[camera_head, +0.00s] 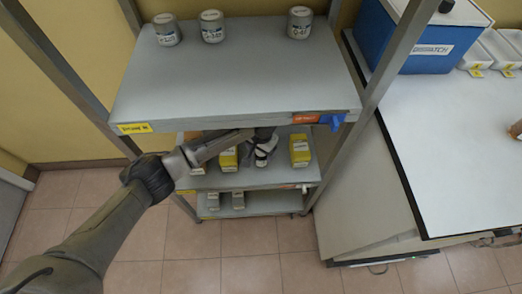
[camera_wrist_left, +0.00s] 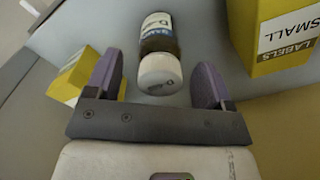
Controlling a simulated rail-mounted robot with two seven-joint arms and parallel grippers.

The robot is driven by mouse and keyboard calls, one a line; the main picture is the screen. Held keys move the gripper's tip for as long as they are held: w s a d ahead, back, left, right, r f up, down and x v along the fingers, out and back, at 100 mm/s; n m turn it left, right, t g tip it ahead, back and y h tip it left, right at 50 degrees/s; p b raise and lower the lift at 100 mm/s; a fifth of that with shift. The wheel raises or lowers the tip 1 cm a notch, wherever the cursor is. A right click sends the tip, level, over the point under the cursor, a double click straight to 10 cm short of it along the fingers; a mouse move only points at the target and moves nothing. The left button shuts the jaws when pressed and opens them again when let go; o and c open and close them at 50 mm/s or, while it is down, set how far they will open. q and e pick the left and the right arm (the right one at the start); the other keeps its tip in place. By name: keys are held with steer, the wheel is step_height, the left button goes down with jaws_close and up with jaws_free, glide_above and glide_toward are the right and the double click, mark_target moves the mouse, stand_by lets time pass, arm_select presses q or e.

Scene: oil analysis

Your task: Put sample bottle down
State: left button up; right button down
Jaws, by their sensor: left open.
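A sample bottle (camera_wrist_left: 159,45) with a white cap, a dark body and a white label shows in the left wrist view. It is on the grey middle shelf (camera_wrist_left: 211,45), its cap end toward my gripper. My left gripper (camera_wrist_left: 157,85) is open, with one purple finger to each side of the cap end and a gap to both. In the head view the left gripper (camera_head: 263,146) reaches under the top shelf, between yellow boxes; I cannot make out the bottle clearly there. My right gripper is not in view.
A yellow labels box (camera_wrist_left: 277,40) stands close on the right, and another yellow box (camera_wrist_left: 72,76) on the left. The top shelf (camera_head: 240,85) is just above my arm, with several grey canisters at its back. A white bench (camera_head: 450,140) with a blue dispatch box (camera_head: 415,45) stands right.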

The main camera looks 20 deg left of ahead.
arm_select(q)
step_height(320, 180, up, 5)
steer(key=shift+f+p, duration=0.1)
steer(key=shift+p, duration=0.95)
